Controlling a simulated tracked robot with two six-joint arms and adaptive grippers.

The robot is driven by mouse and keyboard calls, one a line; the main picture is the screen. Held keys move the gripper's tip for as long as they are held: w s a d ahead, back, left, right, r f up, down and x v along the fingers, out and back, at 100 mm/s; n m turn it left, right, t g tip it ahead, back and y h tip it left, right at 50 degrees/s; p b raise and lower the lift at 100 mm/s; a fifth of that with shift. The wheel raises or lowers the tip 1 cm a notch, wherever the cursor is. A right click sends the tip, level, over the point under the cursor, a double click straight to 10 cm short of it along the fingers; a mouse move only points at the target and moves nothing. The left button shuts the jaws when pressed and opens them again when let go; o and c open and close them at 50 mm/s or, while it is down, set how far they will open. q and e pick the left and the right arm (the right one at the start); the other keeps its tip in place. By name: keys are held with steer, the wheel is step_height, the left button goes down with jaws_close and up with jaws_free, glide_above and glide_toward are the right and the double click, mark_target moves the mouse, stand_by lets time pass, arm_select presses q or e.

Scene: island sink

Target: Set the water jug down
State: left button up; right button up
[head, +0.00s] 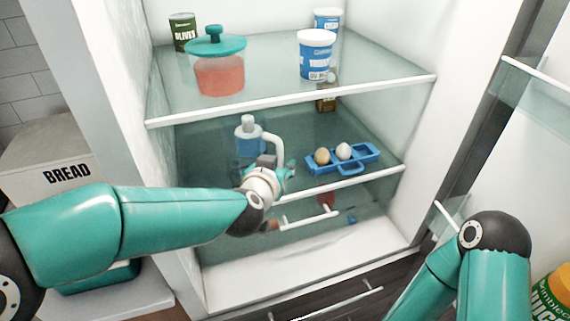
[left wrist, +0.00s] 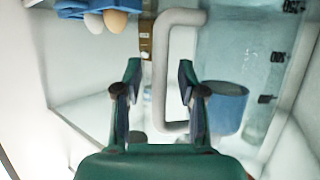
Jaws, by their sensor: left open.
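The water jug (head: 247,140) is clear with bluish water, a pale cap and a white handle (head: 275,148). It appears upright at the left of the fridge's middle glass shelf (head: 210,165); my arm hides its base. In the left wrist view, the jug (left wrist: 225,60) fills the right side. My left gripper (head: 284,172) is at the handle side of the jug. Its fingers are open in the left wrist view (left wrist: 159,68), with the white handle bar (left wrist: 163,50) showing between them. I cannot tell whether they touch it. My right gripper is out of view.
A blue egg holder (head: 365,158) with two eggs sits right of the jug, and a small brown bottle (head: 327,98) stands behind. The upper shelf (head: 265,102) holds a teal-lidded jar (head: 218,75), olives (head: 182,35) and tubs (head: 316,55). The open door (head: 530,150) is at right.

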arm_select(q)
steer(key=v, duration=1.2)
steer(key=shift+p, duration=0.45)
steer(key=shift+s, duration=0.1)
